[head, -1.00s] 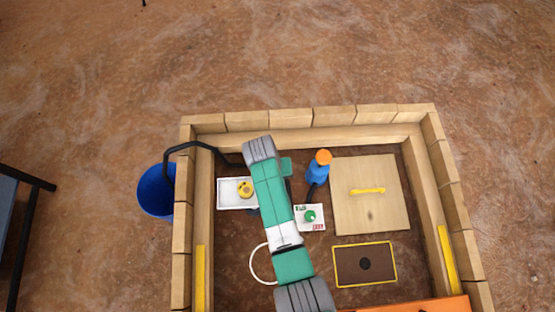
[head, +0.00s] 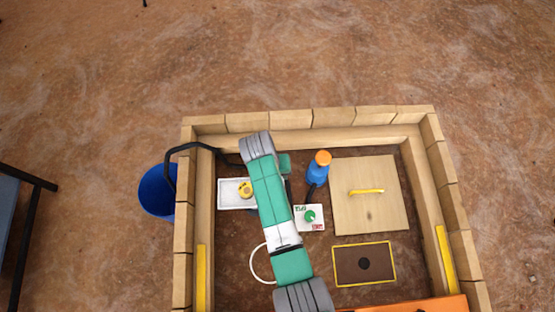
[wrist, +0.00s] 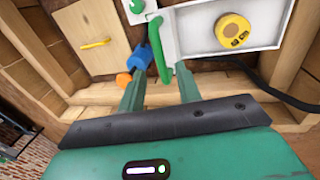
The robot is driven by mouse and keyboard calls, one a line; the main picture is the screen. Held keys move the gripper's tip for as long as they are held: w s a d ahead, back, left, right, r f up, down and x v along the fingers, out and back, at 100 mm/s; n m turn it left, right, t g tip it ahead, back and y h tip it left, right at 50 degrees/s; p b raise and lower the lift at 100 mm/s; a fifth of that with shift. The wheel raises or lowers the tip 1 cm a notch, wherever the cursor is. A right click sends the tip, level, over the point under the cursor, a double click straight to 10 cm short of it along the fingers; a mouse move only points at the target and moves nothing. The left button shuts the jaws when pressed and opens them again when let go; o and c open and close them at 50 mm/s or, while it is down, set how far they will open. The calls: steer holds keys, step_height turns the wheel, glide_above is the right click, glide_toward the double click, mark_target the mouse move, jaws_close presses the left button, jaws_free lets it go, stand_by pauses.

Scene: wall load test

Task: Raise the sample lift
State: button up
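My gripper (wrist: 158,88) is open, with its two green fingers spread apart in the wrist view. A bent green handle (wrist: 161,60) on a white mount shows between the fingers; I cannot tell whether they touch it. Beside it is a white tray-like box (wrist: 201,40) holding a yellow round piece (wrist: 233,31). The box also shows left of my arm in the head view (head: 230,204). A white panel with a green knob (head: 309,216) and red and green marks lies right of my arm. My arm hides the handle and most of my gripper in the head view.
A wooden lid with a yellow handle (head: 380,215) and a yellow-edged brown plate (head: 348,277) lie right. Timber walls (head: 183,250) enclose the pit. A blue bucket (head: 153,193) and black hose are left.

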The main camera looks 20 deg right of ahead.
steer(key=r, duration=0.3)
steer(key=a+r+p, duration=0.1)
steer(key=r, duration=0.1)
steer(key=shift+w, duration=0.2)
steer(key=w+a+r+n+t, duration=0.15)
steer(key=w+r+t, duration=0.35)
steer(key=r, duration=0.5)
steer(key=w+a+r+t, duration=0.2)
steer(key=w+r+t, duration=0.1)
steer(key=w+r, duration=0.55)
step_height(320, 180, up, 16)
steer(key=a+t, duration=0.2)
steer(key=t, duration=0.3)
steer(key=s+a+r+n+t+y, duration=0.15)
steer(key=s+r+t, duration=0.35)
steer(key=r, duration=0.6)
steer(key=s+a+r+t, duration=0.3)
steer(key=s+r, duration=0.4)
steer(key=r, duration=0.3)
steer(key=s+a+r+n+t+y, duration=0.15)
steer(key=s+r+t, duration=0.35)
steer(key=r, duration=0.6)
step_height(320, 180, up, 28)
steer(key=s+p, duration=0.1)
steer(key=p, duration=2.5)
steer(key=shift+s+a+h+p, duration=0.15)
steer(key=shift+a+h+p, duration=0.15)
steer(key=shift+a+p, duration=0.1)
